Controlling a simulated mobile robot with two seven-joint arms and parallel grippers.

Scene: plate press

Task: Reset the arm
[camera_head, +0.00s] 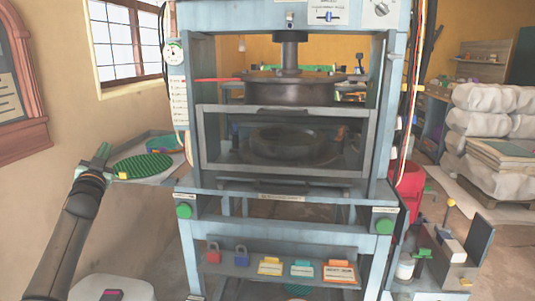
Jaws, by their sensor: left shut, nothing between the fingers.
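My left arm rises from the bottom left, dark and bare. Its gripper (104,166) is shut and empty, in front of the wall and left of the press. It appears close beside a green ridged round plate (144,166) on a grey side surface; whether they touch I cannot tell. The blue-grey press (285,188) stands in the middle. A dark round press head (290,91) hangs over its framed front guard, and a dark ring-shaped part (288,145) sits behind the guard. My right gripper is not in view.
Green buttons (184,211) sit at the press's front corners. White sacks (490,110) are stacked at the right. A small bench with boxes (455,262) stands at the lower right. A window (122,45) is on the left wall.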

